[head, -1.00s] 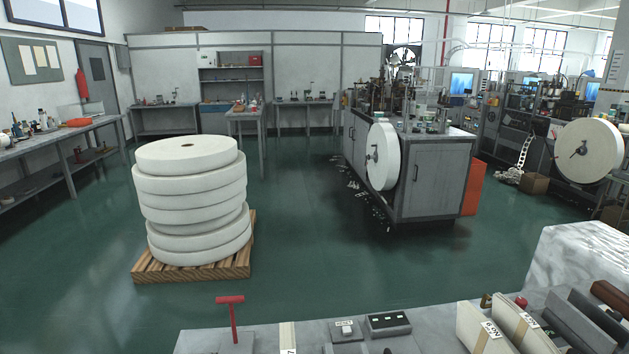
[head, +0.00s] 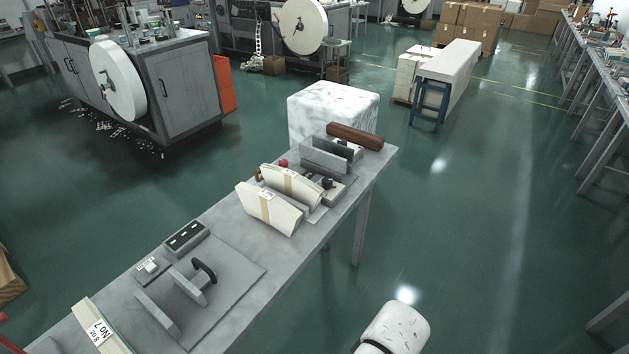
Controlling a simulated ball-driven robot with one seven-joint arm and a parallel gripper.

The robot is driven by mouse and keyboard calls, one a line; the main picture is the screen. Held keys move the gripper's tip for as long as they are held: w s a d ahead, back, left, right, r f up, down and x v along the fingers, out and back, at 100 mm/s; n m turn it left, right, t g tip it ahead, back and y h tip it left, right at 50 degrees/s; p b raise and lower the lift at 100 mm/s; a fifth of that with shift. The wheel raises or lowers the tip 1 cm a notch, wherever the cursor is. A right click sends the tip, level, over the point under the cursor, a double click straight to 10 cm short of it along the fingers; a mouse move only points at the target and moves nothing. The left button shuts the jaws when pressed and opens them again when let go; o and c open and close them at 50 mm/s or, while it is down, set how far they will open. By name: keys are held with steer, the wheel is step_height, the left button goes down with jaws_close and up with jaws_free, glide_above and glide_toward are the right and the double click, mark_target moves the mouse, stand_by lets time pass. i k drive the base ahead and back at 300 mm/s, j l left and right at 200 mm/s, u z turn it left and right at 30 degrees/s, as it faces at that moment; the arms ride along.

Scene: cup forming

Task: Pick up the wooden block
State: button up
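A long reddish-brown block (head: 355,136), which looks like the wooden block, lies at the far right end of the grey workbench (head: 225,213). It lies in front of a white marbled, wrapped-looking block, and nothing covers its top. A white rounded part of my arm shows at the bottom right, over the floor beside the bench. My gripper is not in view.
Banded cream stacks (head: 268,207), grey plates (head: 326,155), a small control box (head: 187,236) and a grey fixture with a black handle (head: 203,270) crowd the bench. The white marbled block (head: 333,112) stands behind it. Green floor right of the bench is open.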

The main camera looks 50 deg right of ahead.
mark_target(372, 142)
steer(key=i+l+z, duration=0.1)
steer(key=z, duration=0.35)
steer(key=i+z, duration=0.4)
steer(key=k+j, duration=0.05)
steer(key=k, duration=0.05)
